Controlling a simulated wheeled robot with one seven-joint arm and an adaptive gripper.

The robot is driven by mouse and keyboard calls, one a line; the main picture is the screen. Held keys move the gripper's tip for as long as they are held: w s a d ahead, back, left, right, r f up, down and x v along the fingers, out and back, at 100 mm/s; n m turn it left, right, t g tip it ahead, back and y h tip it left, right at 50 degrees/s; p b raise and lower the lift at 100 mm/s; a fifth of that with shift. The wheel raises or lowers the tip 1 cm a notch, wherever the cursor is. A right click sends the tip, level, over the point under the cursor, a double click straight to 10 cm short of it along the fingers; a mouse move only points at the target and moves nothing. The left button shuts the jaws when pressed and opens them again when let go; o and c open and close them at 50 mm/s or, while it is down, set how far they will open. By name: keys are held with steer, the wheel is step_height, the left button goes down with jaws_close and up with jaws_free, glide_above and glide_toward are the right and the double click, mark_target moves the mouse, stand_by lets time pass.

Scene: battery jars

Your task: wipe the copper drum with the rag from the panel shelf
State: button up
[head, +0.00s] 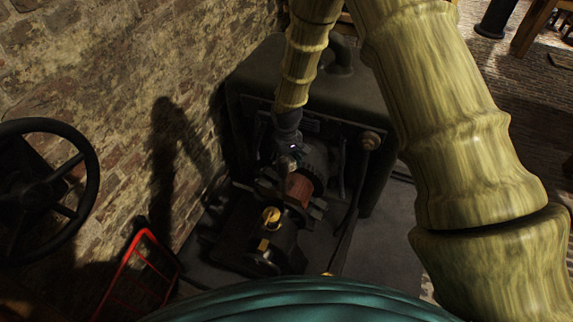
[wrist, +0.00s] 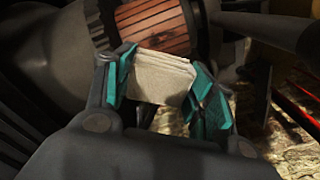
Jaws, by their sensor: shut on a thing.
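The copper drum (head: 299,189) sits in the dark machine, a reddish-brown cylinder with dark lines along it. It also shows at the top of the wrist view (wrist: 155,24). My gripper (wrist: 160,88) has teal fingertips shut on a folded pale rag (wrist: 158,76). The rag's upper edge is just below the drum in the wrist view; I cannot tell whether it touches. In the head view my gripper (head: 287,163) is small and dark, just above and left of the drum, and the rag is not clear there. The panel shelf is not identifiable.
A dark machine housing (head: 265,75) stands behind the drum. A black body with a yellow cap (head: 271,216) is in front. A handwheel (head: 45,190) and a red frame (head: 135,270) are at the left by the brick wall (head: 130,70). Grey floor (head: 385,245) shows at the right.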

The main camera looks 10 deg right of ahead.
steer(key=shift+s+a+f+b, duration=0.15)
steer(key=shift+s+b, duration=0.1)
steer(key=shift+b, duration=0.45)
